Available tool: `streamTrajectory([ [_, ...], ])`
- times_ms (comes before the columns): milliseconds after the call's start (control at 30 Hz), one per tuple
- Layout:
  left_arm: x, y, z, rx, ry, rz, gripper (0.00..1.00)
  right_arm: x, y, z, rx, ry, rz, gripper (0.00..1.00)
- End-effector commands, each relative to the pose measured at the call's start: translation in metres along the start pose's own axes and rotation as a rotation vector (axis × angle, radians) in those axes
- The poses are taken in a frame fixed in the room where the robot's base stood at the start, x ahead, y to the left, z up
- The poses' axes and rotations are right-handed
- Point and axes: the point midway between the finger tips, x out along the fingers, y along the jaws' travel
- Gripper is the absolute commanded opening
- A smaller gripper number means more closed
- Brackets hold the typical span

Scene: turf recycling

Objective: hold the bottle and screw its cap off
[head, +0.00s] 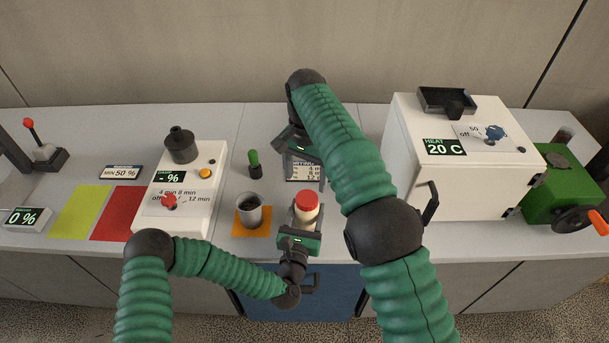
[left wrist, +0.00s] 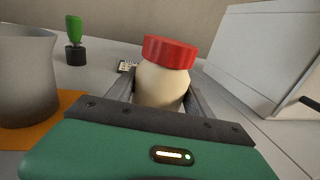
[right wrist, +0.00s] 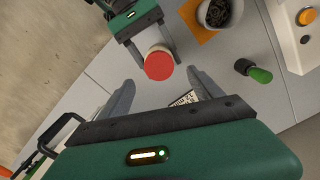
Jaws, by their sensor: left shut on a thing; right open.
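The cream bottle (head: 305,214) stands upright near the front edge of the counter, with its red cap (head: 307,200) on top. My left gripper (head: 303,222) is shut on the bottle's body from the front. In the left wrist view the bottle (left wrist: 162,86) sits between the fingers, and the cap (left wrist: 170,52) is above them and free. My right gripper (right wrist: 162,77) is open and empty. In the head view it is behind the bottle, its fingers partly hidden. In the right wrist view the cap (right wrist: 158,66) shows just beyond the fingertips, apart from them.
A grey jug (head: 249,211) with dark bits stands on an orange mat (head: 240,231) left of the bottle. A green-handled tool (head: 254,160) stands behind it. A white machine (head: 180,195) is at left, and a white heating box (head: 425,165) is close on the right.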

Motion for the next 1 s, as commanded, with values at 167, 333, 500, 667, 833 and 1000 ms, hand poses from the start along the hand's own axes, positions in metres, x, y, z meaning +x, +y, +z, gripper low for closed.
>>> streamTrajectory([
  [167,0.000,0.001,-0.001,0.000,0.002,0.001,0.00,0.000,-0.002,0.000,0.590,0.002,0.000,0.75],
  [333,0.000,0.001,-0.001,0.000,0.002,0.001,0.00,-0.001,-0.003,0.000,1.109,0.005,-0.002,0.75],
  [500,0.000,0.000,-0.001,0.000,0.002,0.001,0.00,-0.001,-0.004,0.001,1.411,0.005,-0.004,0.75],
  [667,0.000,0.000,-0.001,0.000,0.003,0.000,0.00,0.007,-0.004,0.001,1.485,0.004,-0.001,0.75],
  [833,0.000,0.000,-0.001,0.000,0.003,0.000,0.00,0.037,-0.003,0.002,1.484,0.004,0.001,0.75],
  [1000,0.000,0.000,-0.001,0.000,0.003,0.000,0.00,0.066,-0.003,0.001,1.483,0.005,-0.002,0.75],
])
